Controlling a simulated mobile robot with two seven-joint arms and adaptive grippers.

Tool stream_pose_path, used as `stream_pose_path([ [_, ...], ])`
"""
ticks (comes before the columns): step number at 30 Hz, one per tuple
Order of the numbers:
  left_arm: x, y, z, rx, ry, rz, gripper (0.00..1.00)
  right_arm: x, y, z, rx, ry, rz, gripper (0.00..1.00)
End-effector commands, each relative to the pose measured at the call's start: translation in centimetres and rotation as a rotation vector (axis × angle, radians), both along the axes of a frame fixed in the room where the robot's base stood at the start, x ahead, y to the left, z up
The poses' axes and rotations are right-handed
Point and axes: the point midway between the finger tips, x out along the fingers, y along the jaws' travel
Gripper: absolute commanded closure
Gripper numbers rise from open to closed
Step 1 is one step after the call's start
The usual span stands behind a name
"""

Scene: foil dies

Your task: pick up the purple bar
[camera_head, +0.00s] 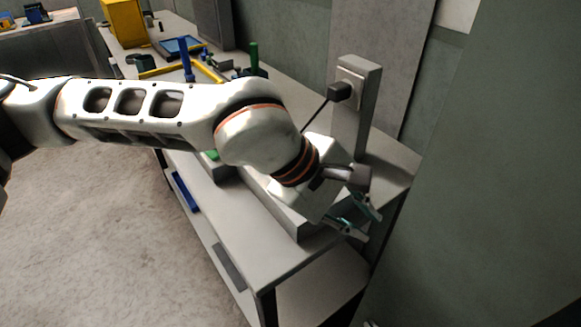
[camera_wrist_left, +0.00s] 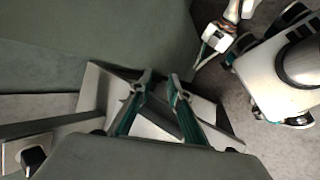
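No purple bar can be made out in either view. My left gripper (camera_head: 358,222) is over the right end of the grey workbench (camera_head: 225,225), pointing down past a pale block. In the left wrist view, its teal-padded fingers (camera_wrist_left: 160,77) stand apart with nothing between them, above the bench end. My left arm and gripper hide part of the bench top in the head view. My right gripper (camera_wrist_left: 214,58) seems to show small at the top of the left wrist view; its fingers are too small to read.
A yellow box (camera_head: 123,22), a blue tray (camera_head: 180,46) and green and blue upright pieces stand further along. Walls close off the right; the floor at left is clear.

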Motion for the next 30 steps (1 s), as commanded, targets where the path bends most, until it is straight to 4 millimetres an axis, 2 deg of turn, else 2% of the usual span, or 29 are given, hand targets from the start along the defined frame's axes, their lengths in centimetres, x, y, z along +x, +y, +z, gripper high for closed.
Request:
stream_pose_path([
  [1,3.0,2.1,0.1,0.086,-0.104,0.033,0.82,0.0,0.0,0.0,0.0,0.0,0.0,1.0],
  [3,6.6,4.9,0.4,0.192,-0.217,0.079,0.82,0.0,0.0,-0.1,0.0,0.0,0.0,1.0],
  [6,10.5,8.4,1.6,0.309,-0.344,0.141,0.82,0.0,0.0,-0.1,0.0,0.0,0.0,1.0],
  [9,13.1,10.9,2.9,0.388,-0.427,0.189,0.82,0.0,0.0,-0.1,0.0,0.0,0.0,1.0],
  [12,14.4,12.2,3.7,0.428,-0.469,0.215,0.82,0.0,0.0,-0.1,0.001,0.0,0.001,1.0],
  [23,16.7,12.1,1.4,0.44,-0.478,0.225,0.82,-0.1,0.0,-0.2,-0.001,0.002,0.001,1.0],
  [30,18.8,11.5,-1.2,0.438,-0.477,0.224,0.82,-0.1,0.1,-0.2,0.0,0.002,0.001,1.0],
])
